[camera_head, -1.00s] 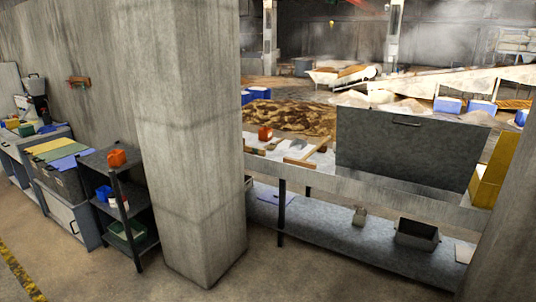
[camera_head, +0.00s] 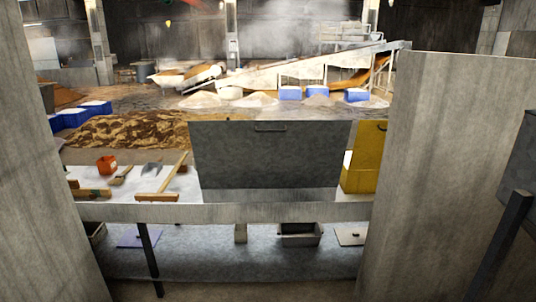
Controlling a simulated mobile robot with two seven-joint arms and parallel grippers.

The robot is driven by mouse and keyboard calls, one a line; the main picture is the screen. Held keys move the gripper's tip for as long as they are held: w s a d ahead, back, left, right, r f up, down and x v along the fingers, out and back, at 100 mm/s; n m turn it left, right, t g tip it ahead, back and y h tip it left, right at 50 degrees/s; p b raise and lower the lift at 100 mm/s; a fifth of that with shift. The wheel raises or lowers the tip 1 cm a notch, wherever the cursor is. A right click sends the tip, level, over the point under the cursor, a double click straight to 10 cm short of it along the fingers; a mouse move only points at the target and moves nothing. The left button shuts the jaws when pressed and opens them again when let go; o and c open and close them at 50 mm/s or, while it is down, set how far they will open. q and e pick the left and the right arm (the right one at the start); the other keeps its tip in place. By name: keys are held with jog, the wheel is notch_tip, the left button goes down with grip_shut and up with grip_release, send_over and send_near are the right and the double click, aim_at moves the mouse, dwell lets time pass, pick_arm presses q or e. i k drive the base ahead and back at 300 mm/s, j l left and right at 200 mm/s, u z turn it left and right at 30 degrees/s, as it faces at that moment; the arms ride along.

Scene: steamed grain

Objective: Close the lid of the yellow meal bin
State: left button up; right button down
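The yellow meal bin (camera_head: 357,181) stands at the right end of the long bench, partly hidden by the right concrete pillar. Its yellow lid (camera_head: 371,143) appears to stand raised above the bin, with a small dark handle near its top edge. A strip of something white shows at the bin's left side, below the lid. Neither of my grippers is in view.
A large grey upright panel (camera_head: 270,155) with a handle stands left of the bin. The bench (camera_head: 225,213) holds a red container (camera_head: 106,165) and wooden tools. Concrete pillars (camera_head: 440,170) flank the bench left and right. Blue crates (camera_head: 290,93) stand farther back.

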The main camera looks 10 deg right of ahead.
aim_at(368, 145)
jog(key=i+z, duration=0.8)
jog(key=i+j+z, duration=0.2)
jog(key=z, duration=0.2)
jog(key=i+j+z, duration=0.1)
jog(key=i+j, duration=0.25)
jog(key=i+j+z, duration=0.1)
jog(key=i+j, duration=0.25)
jog(key=j, duration=0.15)
jog(key=i+j+z, duration=0.1)
jog(key=i+j, duration=0.25)
jog(key=j, duration=0.15)
